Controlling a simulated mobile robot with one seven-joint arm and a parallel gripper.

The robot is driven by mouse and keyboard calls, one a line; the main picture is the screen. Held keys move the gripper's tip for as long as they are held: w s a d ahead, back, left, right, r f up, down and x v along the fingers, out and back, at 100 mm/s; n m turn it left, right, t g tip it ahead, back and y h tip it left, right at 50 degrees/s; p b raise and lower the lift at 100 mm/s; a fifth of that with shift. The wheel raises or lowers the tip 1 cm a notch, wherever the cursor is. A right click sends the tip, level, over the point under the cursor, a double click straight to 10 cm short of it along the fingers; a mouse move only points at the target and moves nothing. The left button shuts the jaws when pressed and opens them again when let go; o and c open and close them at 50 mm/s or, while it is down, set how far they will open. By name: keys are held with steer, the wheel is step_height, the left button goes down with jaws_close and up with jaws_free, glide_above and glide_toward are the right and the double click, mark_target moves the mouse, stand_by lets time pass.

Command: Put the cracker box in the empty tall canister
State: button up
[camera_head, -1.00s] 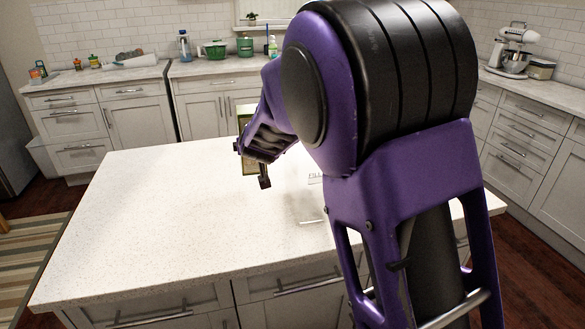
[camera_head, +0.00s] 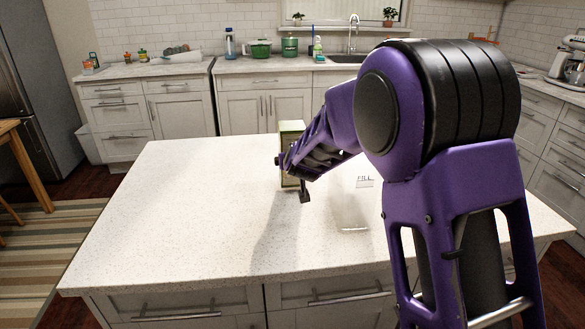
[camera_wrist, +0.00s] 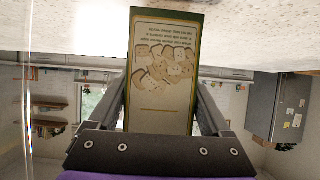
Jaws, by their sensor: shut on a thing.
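The cracker box (camera_head: 290,131) is green and cream. It stands upright over the far part of the island, partly hidden behind my gripper (camera_head: 297,172). In the wrist view, the box (camera_wrist: 162,70) fills the space between my fingers, with crackers pictured on its face. My gripper is shut on it. I cannot tell whether the box touches the counter. A clear canister with a "FILL" label (camera_head: 352,207) stands on the island, right of and nearer than the gripper. It looks empty, and its right side is partly hidden by my arm.
The white speckled island top (camera_head: 180,215) is bare on its left and front. A back counter carries a green pot (camera_head: 260,49), a green canister (camera_head: 290,45) and bottles. A wooden table (camera_head: 20,150) stands at the left.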

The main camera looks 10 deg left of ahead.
steer(key=shift+f, duration=0.55)
steer(key=shift+f, duration=0.2)
steer(key=o, duration=1.4)
steer(key=shift+o, duration=0.2)
